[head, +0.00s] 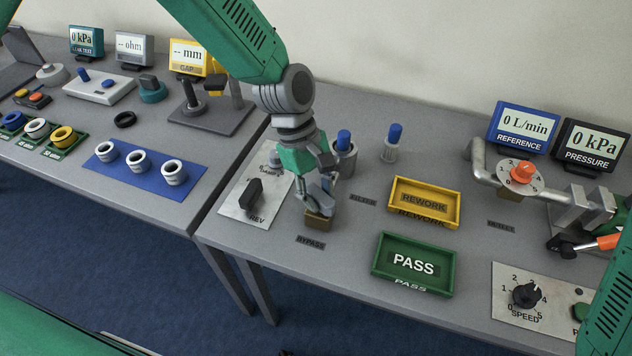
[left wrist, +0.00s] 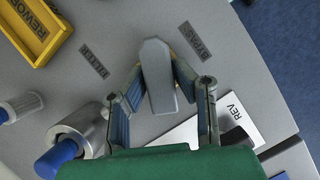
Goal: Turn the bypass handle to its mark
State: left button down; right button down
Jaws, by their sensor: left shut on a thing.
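The bypass handle shows in the left wrist view as a grey tapered bar (left wrist: 158,75) between my left fingers. In the head view its brown base (head: 318,223) shows under my left gripper (head: 317,203), just behind the BYPASS label (head: 311,242). My left gripper points down and is shut on the handle; its fingers (left wrist: 160,97) lie on both sides of the bar. The gripper hides most of the handle in the head view. I cannot make out the mark or the handle's angle to it. My right gripper is not in view.
A plate with a black REV knob (head: 254,194) lies close on the left. A metal cylinder with a blue top (head: 345,155) stands just behind the gripper. The yellow REWORK tray (head: 425,203) and green PASS tray (head: 413,264) lie to the right. Part of my right arm shows at the right edge.

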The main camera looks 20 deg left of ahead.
pick_arm(q)
jog(key=m, duration=0.1)
jog(key=m+p, duration=0.1)
jog(key=m+g, duration=0.1)
jog(key=shift+s+d+r+y+p, duration=0.1)
jog(key=shift+d+y+p, duration=0.15)
jog(key=shift+y+p, duration=0.1)
jog(key=m+y+p, duration=0.1)
jog(key=m, duration=0.1)
jog(key=shift+m+g, duration=0.4)
jog(key=m+y+p, duration=0.1)
jog(key=m, duration=0.2)
jog(key=shift+d, duration=0.1)
jog(key=shift+s+f+m+g+y+p, duration=0.15)
jog(key=shift+m+y, duration=0.25)
jog(key=shift+m, duration=0.55)
jog(key=shift+f+m+g+y+p, duration=0.1)
jog(key=shift+m+g+y+p, duration=0.2)
jog(key=shift+m, duration=0.65)
jog(key=c, duration=1.4)
grip_release()
jog(key=shift+o, duration=0.4)
jog(key=shift+r, duration=0.2)
